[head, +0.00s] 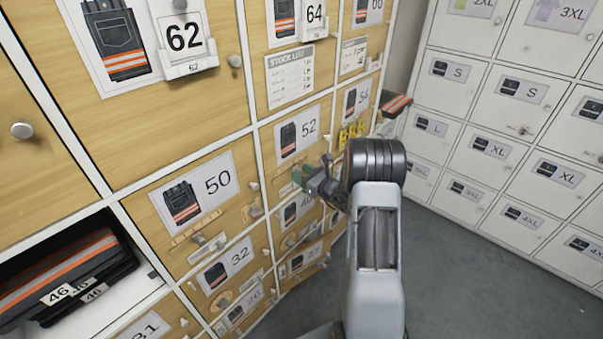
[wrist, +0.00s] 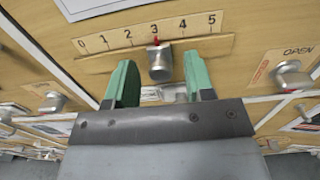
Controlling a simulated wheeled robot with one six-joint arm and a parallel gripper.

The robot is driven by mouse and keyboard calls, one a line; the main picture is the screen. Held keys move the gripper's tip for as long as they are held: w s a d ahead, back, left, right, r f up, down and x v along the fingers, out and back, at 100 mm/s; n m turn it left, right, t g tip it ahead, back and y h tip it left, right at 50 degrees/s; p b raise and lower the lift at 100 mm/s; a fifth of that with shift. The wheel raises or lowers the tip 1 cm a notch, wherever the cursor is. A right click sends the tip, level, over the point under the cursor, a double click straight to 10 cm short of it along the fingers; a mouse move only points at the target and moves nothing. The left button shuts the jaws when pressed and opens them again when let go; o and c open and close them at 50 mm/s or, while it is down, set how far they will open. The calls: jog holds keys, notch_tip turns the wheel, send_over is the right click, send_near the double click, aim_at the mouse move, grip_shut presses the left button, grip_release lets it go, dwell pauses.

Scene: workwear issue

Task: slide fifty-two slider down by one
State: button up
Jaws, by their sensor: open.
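The door labelled 52 (head: 298,133) is in the middle of the wooden cabinet in the head view. My gripper (head: 304,177) is at the lower part of this door and hides its slider there. In the wrist view a slider knob (wrist: 159,62) sits on a numbered strip (wrist: 110,42) that runs up to 5. Its red pointer stands at 3. My gripper's green fingers (wrist: 158,76) are open, one on each side of the knob, with gaps visible between them and it.
An OPEN knob (wrist: 292,76) is right of the slider, and another knob (wrist: 52,102) is left. Door 50 (head: 180,200) is left of door 52. An open compartment with folded trousers (head: 70,270) is at lower left. White lockers (head: 480,155) stand right, with grey floor (head: 450,270) before them.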

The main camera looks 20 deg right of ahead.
jog(key=shift+w, duration=0.2)
jog(key=shift+c, duration=0.5)
grip_shut()
